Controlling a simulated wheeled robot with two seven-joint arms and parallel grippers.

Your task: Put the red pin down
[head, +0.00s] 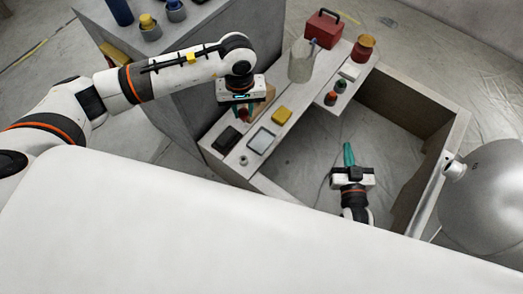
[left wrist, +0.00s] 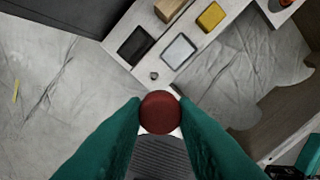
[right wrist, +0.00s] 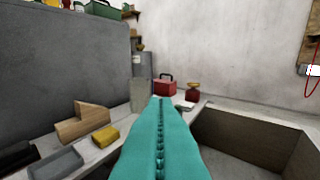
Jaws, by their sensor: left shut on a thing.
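My left gripper (head: 240,108) is over the left end of the long bench. It is shut on the red pin (left wrist: 160,112), whose round red top shows between the teal fingertips in the left wrist view. The lower part of the pin is hidden from above. In the head view only a small bit of red shows by the fingers. My right gripper (head: 348,153) is over the open space inside the bench frame. Its teal fingers (right wrist: 160,125) are pressed together with nothing seen between them.
The bench carries a black tray (head: 228,138), a grey tray (head: 261,140), a yellow block (head: 282,116), a wooden block (right wrist: 82,122) and a small grey ring (head: 243,160). A beaker (head: 301,62), red toolbox (head: 324,29) and red-yellow container (head: 363,47) stand further back.

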